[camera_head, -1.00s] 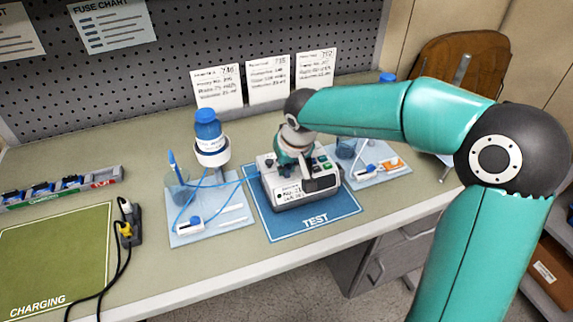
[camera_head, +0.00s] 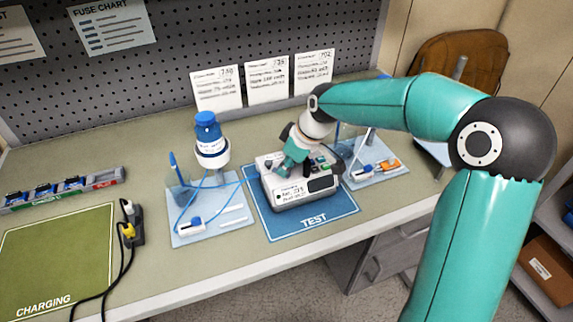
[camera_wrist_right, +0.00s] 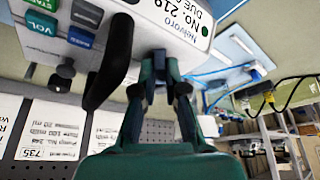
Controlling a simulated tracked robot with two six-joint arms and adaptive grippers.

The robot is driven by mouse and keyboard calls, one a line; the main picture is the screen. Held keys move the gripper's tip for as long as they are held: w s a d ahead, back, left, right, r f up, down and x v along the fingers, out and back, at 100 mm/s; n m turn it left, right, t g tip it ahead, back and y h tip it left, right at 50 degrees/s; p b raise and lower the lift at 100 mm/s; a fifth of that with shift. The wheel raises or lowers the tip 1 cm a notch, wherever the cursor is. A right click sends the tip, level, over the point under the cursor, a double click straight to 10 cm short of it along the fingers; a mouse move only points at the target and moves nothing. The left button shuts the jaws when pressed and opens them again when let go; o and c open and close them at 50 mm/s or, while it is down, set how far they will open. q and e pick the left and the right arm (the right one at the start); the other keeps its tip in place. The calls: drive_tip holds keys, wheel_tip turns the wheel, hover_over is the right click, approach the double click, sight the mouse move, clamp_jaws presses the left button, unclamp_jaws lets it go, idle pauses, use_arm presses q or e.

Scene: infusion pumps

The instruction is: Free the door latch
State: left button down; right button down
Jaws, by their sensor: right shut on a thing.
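The pump (camera_head: 291,198), a white and grey box with a label and buttons, stands on the blue TEST mat (camera_head: 350,206). It also fills the top of the right wrist view (camera_wrist_right: 182,18). A dark panel (camera_head: 322,183) shows at the right of its front. My right gripper (camera_head: 284,168) reaches down onto the pump, tilted. In the right wrist view its teal fingers (camera_wrist_right: 160,68) are close together against the pump's face, shut on a small part, apparently the door latch, mostly hidden between them. A black paddle-like part (camera_wrist_right: 109,62) stands out beside the fingers. My left gripper is out of view.
A blue-capped bottle stand (camera_head: 209,150) with tubing is left of the pump, on a pale tray (camera_head: 190,238). Another pale tray (camera_head: 386,178) is close on the right. Paper cards (camera_head: 267,81) stand behind. A green CHARGING mat (camera_head: 55,260) lies clear at far left.

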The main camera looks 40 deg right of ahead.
drive_tip(key=n, duration=0.2)
drive_tip(key=n+g+y, duration=0.1)
drive_tip(key=n, duration=0.2)
drive_tip(key=shift+w+d+n+y+b, duration=0.2)
drive_tip(key=shift+n+y+b, duration=0.1)
drive_tip(key=shift+b, duration=0.1)
drive_tip(key=n+g, duration=0.1)
drive_tip(key=n, duration=0.1)
drive_tip(key=n+g, duration=0.1)
drive_tip(key=n, duration=0.1)
drive_tip(key=shift+n+y+p, duration=0.3)
drive_tip(key=shift+n+p, duration=0.05)
drive_tip(key=shift+n, duration=0.05)
drive_tip(key=c, duration=1.2)
unclamp_jaws()
drive_tip(key=v, duration=1.1)
drive_tip(key=shift+w+d, duration=0.15)
drive_tip(key=shift+w, duration=0.05)
drive_tip(key=shift+s+d+r, duration=0.1)
drive_tip(key=shift+d+r, duration=0.05)
drive_tip(key=shift+r, duration=0.25)
